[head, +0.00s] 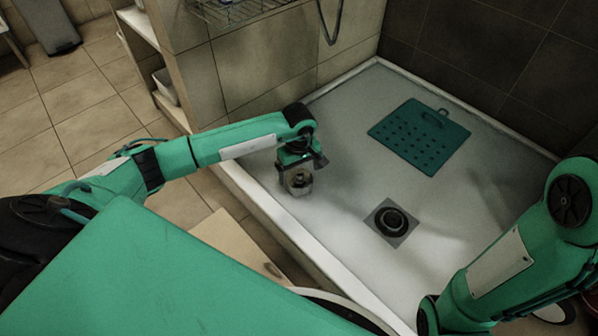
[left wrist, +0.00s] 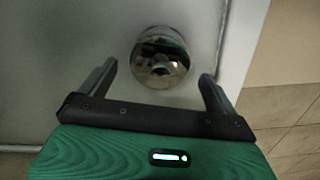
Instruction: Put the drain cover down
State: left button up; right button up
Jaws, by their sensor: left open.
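A shiny round metal piece, which looks like the drain cover (left wrist: 160,57), lies on the pale shower floor in the left wrist view. My left gripper (left wrist: 158,82) is open, with the piece between and just beyond its fingertips and a gap on each side. In the head view my left gripper (head: 298,185) points down at the left side of the shower tray and mostly hides the cover. The square drain (head: 391,222) with a dark round centre lies to its right. My right arm is at the lower right; its gripper is out of view.
A green mat with holes (head: 420,137) lies at the back of the shower tray. The tray has a raised white rim (head: 290,226) in front. A shelf unit (head: 160,60) and a wire rack (head: 235,10) stand at the left. The floor around the drain is clear.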

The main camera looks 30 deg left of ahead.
aim_at(299, 173)
pick_arm(q)
notch_tip(299, 173, up, 8)
jog(key=p, duration=0.4)
jog(key=shift+f, duration=0.15)
jog(key=shift+r+p, duration=0.3)
jog(key=shift+r, duration=0.25)
jog(key=shift+d, duration=0.15)
